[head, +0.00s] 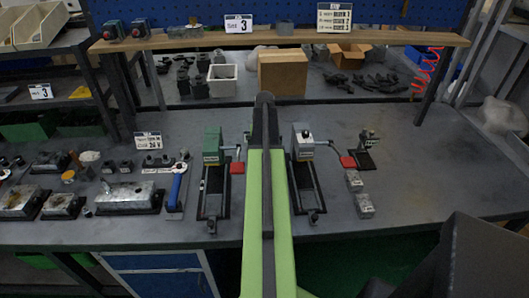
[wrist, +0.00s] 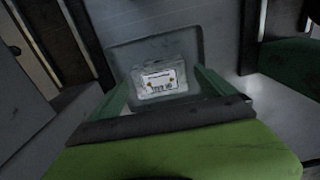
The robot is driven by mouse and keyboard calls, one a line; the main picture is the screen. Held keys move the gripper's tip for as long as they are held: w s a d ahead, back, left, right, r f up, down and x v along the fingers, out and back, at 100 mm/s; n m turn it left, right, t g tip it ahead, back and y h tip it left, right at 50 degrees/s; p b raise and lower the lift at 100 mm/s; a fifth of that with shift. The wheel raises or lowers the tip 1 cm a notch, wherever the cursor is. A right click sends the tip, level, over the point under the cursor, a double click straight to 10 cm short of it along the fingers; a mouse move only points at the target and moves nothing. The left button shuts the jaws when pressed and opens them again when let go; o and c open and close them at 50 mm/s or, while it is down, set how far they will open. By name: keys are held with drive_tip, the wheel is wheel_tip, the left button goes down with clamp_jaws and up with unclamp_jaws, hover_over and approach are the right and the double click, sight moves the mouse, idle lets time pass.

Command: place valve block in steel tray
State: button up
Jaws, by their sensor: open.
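In the wrist view, a small worn grey metal block (wrist: 160,78) with a pale label plate lies within the outline of a shallow dark-grey square tray (wrist: 125,52). My gripper (wrist: 162,82) is open, with one green finger on the left and one on the right of the block. A gap shows between each finger and the block. I cannot tell whether the block rests on the tray floor. In the head view, my green arm hides this spot. Two similar small metal blocks (head: 355,181) (head: 364,206) stand on the bench to the right.
A green-topped fixture (head: 212,150) and a white-topped fixture (head: 303,142) stand left and right of my arm. A blue-handled tool (head: 178,183) and metal housings (head: 128,197) lie farther left. A cardboard box (head: 283,72) stands behind. The bench's right side (head: 430,170) is clear.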

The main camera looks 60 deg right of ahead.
wheel_tip(320, 180, up, 12)
drive_tip(key=p, duration=1.1)
drive_tip(key=shift+f, duration=0.1)
